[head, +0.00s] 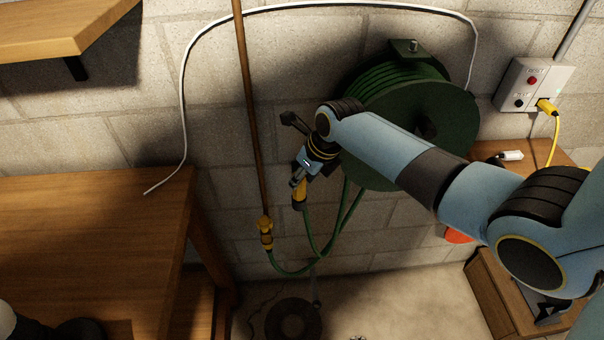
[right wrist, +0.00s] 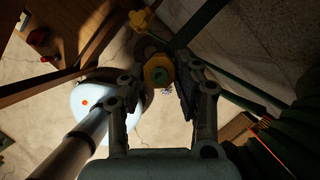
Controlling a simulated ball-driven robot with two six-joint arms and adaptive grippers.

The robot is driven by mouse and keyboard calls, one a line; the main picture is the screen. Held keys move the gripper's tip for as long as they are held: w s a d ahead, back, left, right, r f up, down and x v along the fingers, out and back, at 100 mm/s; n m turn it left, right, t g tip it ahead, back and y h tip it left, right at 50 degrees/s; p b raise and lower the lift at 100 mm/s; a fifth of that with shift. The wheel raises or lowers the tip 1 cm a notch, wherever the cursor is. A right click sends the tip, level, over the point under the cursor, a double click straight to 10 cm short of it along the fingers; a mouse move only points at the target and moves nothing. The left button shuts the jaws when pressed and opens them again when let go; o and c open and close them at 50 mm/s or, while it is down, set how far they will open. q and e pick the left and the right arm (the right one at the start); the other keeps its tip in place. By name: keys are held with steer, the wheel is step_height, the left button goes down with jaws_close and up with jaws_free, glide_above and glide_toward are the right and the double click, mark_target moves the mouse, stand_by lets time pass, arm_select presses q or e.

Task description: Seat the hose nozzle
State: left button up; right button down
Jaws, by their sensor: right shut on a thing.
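The hose nozzle, yellow and dark (head: 299,198), is in the jaws of my right gripper (head: 297,184), in front of the block wall. A green hose (head: 309,232) runs down below the nozzle. A yellow fitting (head: 265,232) sits at the low end of a brown pipe, to the left of and below the nozzle, apart from it. No seat for the nozzle can be made out clearly. My left gripper is not in view.
A green hose reel (head: 430,125) hangs on the wall behind my right arm. The brown pipe (head: 247,100) stands left of the gripper. A wooden table (head: 90,235) fills the lower left. A grey outlet box (head: 534,86) with a yellow plug is at the right.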

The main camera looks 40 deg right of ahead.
steer(key=shift+f, duration=0.25)
steer(key=c, duration=0.9)
jaws_free()
steer(key=v, duration=0.7)
steer(key=shift+s+r, duration=0.1)
steer(key=shift+r, duration=0.1)
